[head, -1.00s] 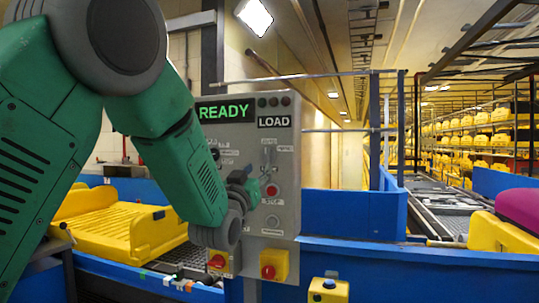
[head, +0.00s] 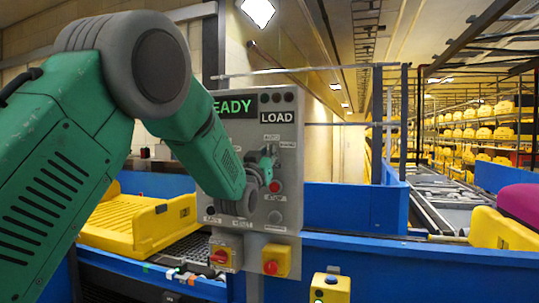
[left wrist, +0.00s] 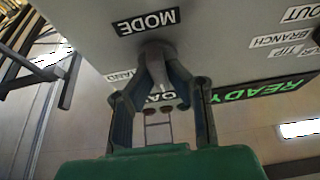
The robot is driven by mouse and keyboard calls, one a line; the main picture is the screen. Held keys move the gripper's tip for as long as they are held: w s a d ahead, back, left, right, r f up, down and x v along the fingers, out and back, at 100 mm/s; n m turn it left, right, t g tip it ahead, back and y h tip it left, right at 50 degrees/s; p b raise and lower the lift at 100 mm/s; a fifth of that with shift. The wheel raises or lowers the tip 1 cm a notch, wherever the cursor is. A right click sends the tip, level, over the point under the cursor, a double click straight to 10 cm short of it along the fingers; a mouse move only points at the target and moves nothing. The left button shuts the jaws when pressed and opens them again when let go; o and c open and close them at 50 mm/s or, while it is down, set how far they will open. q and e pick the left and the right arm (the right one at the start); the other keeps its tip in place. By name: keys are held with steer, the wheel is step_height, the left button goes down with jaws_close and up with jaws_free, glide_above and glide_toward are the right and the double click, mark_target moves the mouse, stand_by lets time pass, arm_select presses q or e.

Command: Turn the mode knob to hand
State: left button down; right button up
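The mode knob (left wrist: 155,50) is a grey knob next to the black MODE label (left wrist: 146,22), upside down in the left wrist view. Its grip appears to point away from that label, toward the partly hidden LOAD sign. A small label (left wrist: 122,76), hard to read, lies to the left there. My left gripper (left wrist: 160,78) has its fingers drawn in on both sides of the knob and looks shut on it. In the head view, my left gripper (head: 267,158) is at the grey control panel (head: 290,205), below the LOAD sign (head: 277,117), hiding the knob. My right gripper is not in view.
A red button (head: 275,187) sits just below the gripper. Two yellow switches with red handles, one of them the right switch (head: 277,261), are at the panel's foot. A yellow tray (head: 135,225) lies at left, and blue conveyor walls (head: 400,265) run right.

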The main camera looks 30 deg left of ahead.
arm_select(q)
steer(key=shift+a+f, duration=0.15)
steer(key=shift+m+h, duration=0.4)
steer(key=shift+m, duration=0.1)
steer(key=shift+d+m, duration=0.2)
steer(key=shift+m, duration=0.2)
steer(key=m+h+b, duration=0.1)
steer(key=m+h, duration=0.2)
steer(key=m, duration=0.2)
steer(key=shift+a+f+m+b, duration=0.1)
steer(key=shift+m+b, duration=0.2)
steer(key=shift+m, duration=0.1)
steer(key=m+h, duration=0.2)
steer(key=m, duration=0.2)
steer(key=shift+m+g, duration=0.4)
steer(key=shift+m+g+h, duration=0.6)
steer(key=shift+m+h, duration=0.3)
steer(key=shift+m, duration=1)
steer(key=shift+f, duration=0.15)
